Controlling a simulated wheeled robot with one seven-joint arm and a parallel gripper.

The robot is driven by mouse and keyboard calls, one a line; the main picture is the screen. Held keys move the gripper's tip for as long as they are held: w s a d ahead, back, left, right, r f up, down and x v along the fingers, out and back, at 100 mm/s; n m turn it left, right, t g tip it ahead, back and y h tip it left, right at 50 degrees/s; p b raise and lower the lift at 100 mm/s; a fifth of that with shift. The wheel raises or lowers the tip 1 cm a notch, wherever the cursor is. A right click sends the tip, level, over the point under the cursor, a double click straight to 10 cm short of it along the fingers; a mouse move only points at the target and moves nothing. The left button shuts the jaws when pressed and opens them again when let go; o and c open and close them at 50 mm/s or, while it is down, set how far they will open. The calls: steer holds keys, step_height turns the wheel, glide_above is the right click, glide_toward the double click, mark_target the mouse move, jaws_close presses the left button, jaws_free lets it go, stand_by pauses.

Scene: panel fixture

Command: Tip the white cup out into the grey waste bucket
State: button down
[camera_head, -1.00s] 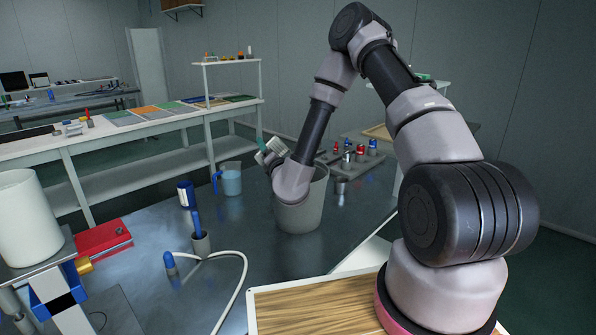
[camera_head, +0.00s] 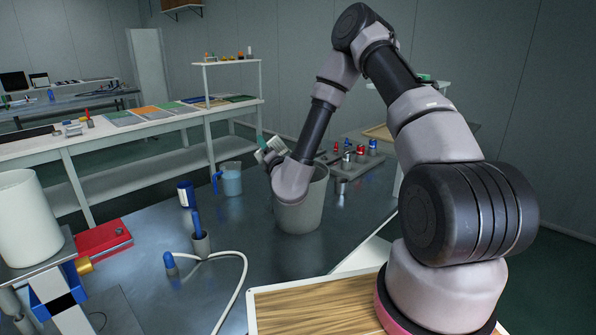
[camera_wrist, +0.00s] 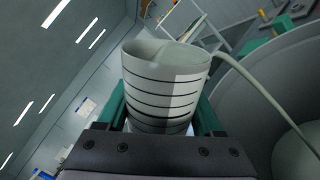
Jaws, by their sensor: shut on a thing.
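My gripper (camera_wrist: 164,110) is shut on the white cup (camera_wrist: 165,82), with a green finger on each side of it. The cup has dark rings around its wall and its open mouth shows in the wrist view. A thin pale stream runs from the cup's lip down into the grey waste bucket (camera_wrist: 245,110). A paler patch lies in the bucket where the stream ends. In the head view the bucket (camera_head: 299,210) stands on the dark table, and my gripper (camera_head: 264,146) is at its upper left rim. My wrist hides most of the cup there.
A blue-handled jug (camera_head: 231,181), a dark blue container (camera_head: 186,194) and a small grey holder (camera_head: 201,243) stand left of the bucket. A white hose (camera_head: 243,270) curves across the table. Several small red and blue items (camera_head: 360,150) stand behind the bucket.

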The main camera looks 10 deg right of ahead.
steer(key=shift+r+m, duration=0.5)
steer(key=shift+m, duration=0.6)
stand_by(1.1)
steer(key=shift+d+f+m+h, duration=0.15)
steer(key=shift+f+m+h, duration=0.15)
steer(key=shift+m, duration=0.6)
stand_by(1.1)
steer(key=shift+d+f+m+b, duration=0.2)
steer(key=shift+d+m+b, duration=0.05)
steer(key=shift+d+m, duration=0.25)
steer(key=shift+d+f+m+b, duration=0.15)
steer(key=shift+d+m+b, duration=0.1)
steer(key=shift+d+m, duration=0.2)
stand_by(1.0)
steer(key=shift+w+d+r+m+h+b, duration=0.15)
steer(key=shift+r+m+b, duration=0.1)
steer(key=shift+m, duration=0.25)
steer(key=shift+s+d+r+m+h+b, duration=0.15)
steer(key=shift+m+b, duration=0.1)
steer(key=shift+m, duration=0.2)
stand_by(0.8)
